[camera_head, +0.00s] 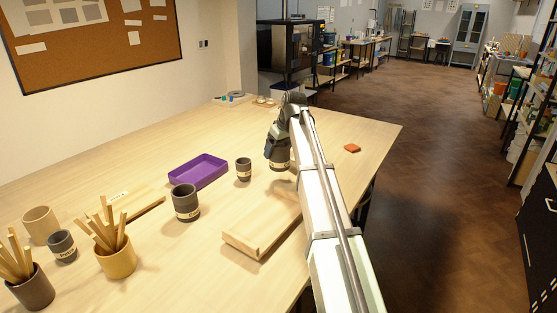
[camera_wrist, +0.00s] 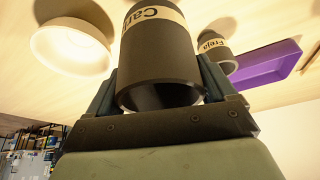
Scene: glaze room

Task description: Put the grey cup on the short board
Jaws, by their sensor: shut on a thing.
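My gripper (camera_head: 279,141) is shut on a dark grey cup with a pale name band. The cup (camera_wrist: 158,55) fills the middle of the wrist view between the two fingers; its band is only partly readable. In the head view the held cup (camera_head: 279,160) shows low under my gripper, over the far part of the table; I cannot tell whether it touches the table. Two wooden boards lie on the table: one (camera_head: 255,225) in front of my arm, partly hidden by it, and one (camera_head: 140,204) at left with a label. I cannot tell which is the short board.
A small grey cup (camera_head: 243,170), a larger grey cup (camera_head: 186,203) and a purple tray (camera_head: 198,171) stand left of my gripper. Brush pots (camera_head: 117,260), a grey cup (camera_head: 62,246) and a tan cup (camera_head: 40,226) stand front left. A pale bowl-like thing (camera_wrist: 72,48) shows in the wrist view.

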